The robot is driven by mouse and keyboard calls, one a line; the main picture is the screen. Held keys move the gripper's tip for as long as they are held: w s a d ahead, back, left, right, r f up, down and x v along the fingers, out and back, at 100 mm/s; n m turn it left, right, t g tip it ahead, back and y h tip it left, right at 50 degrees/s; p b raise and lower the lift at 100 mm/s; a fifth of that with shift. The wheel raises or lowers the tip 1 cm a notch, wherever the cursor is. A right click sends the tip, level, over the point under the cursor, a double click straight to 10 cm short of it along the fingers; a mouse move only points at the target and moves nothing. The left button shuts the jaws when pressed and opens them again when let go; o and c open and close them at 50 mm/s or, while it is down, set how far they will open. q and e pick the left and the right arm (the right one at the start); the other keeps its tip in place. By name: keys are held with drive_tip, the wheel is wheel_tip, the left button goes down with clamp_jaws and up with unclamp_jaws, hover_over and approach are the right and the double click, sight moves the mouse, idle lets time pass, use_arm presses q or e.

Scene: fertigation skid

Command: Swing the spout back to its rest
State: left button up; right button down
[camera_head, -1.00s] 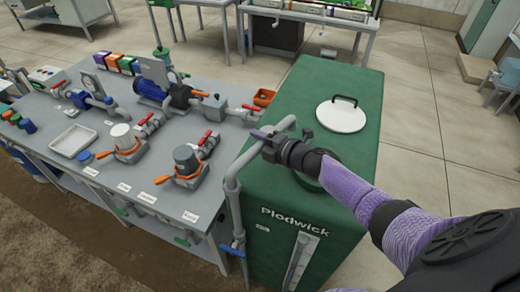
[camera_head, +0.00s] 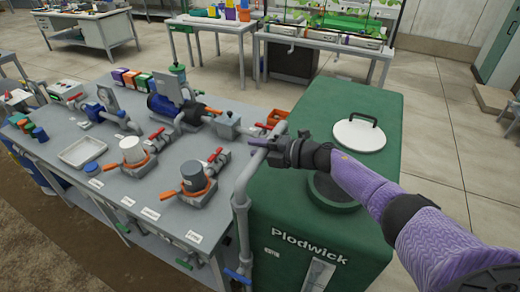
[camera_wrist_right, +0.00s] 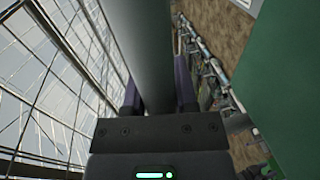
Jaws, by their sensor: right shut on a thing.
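The spout (camera_head: 252,170) is a grey pipe beside the left edge of the green tank. It rises from an upright pipe (camera_head: 242,222) and bends toward the back, along the tank's edge. My right gripper (camera_head: 271,145) is shut on the spout near its far end and hides part of it. In the right wrist view the grey pipe (camera_wrist_right: 145,45) runs between the two purple fingers (camera_wrist_right: 158,95). My left gripper is not in view.
The green tank (camera_head: 375,115) has a white lid (camera_head: 360,137) and a dark round opening (camera_head: 333,195) under my right arm. A grey bench (camera_head: 85,125) with pumps, red-handled valves and a white tray (camera_head: 82,152) stands left.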

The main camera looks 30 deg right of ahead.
drive_tip(key=shift+a, duration=0.1)
drive_tip(key=c, duration=0.8)
unclamp_jaws()
drive_tip(key=o, duration=0.4)
drive_tip(key=shift+w+a, duration=0.15)
drive_tip(key=shift+w, duration=0.05)
drive_tip(key=shift+s, duration=0.1)
drive_tip(key=v, duration=1)
drive_tip(key=shift+p, duration=0.3)
